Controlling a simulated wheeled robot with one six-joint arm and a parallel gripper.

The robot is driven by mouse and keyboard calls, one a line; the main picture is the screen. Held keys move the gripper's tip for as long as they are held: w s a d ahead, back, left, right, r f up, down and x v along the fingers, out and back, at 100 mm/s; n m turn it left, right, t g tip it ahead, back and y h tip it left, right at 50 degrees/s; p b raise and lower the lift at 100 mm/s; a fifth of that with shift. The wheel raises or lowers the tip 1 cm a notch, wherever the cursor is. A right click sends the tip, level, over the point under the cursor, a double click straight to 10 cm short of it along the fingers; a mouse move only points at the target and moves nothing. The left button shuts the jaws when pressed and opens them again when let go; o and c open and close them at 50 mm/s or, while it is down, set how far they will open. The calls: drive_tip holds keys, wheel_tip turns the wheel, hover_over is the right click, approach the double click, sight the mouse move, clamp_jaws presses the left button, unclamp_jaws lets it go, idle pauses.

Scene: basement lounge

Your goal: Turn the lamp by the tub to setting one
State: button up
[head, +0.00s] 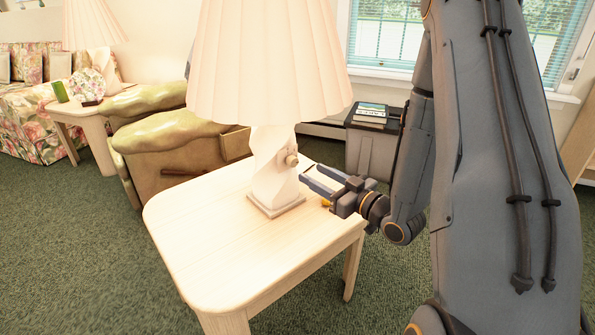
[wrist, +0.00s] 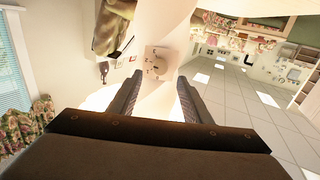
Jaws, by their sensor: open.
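A lamp with a pleated cream shade (head: 268,65) and a twisted white base (head: 272,185) stands upright on a light wooden side table (head: 205,235). A round knob (head: 291,158) sits on the base's side. My gripper (head: 308,177) is open and empty, just right of the base and a little below the knob. In the wrist view my gripper (wrist: 159,80) has its fingers spread either side of the knob, apart from it.
A grey tub (head: 370,152) with books (head: 371,113) on top stands behind the table, by the window. A small yellow thing (head: 326,203) is partly hidden by my gripper. A green-gold armchair (head: 170,140) and another lamp (head: 92,22) are at left. Carpet is clear in front.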

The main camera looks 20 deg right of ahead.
sight(295, 163)
drive_tip(key=x, duration=0.7)
drive_tip(key=shift+w+a+r, duration=0.1)
drive_tip(key=shift+w+a, duration=0.05)
drive_tip(key=shift+w, duration=0.15)
drive_tip(key=c, duration=1)
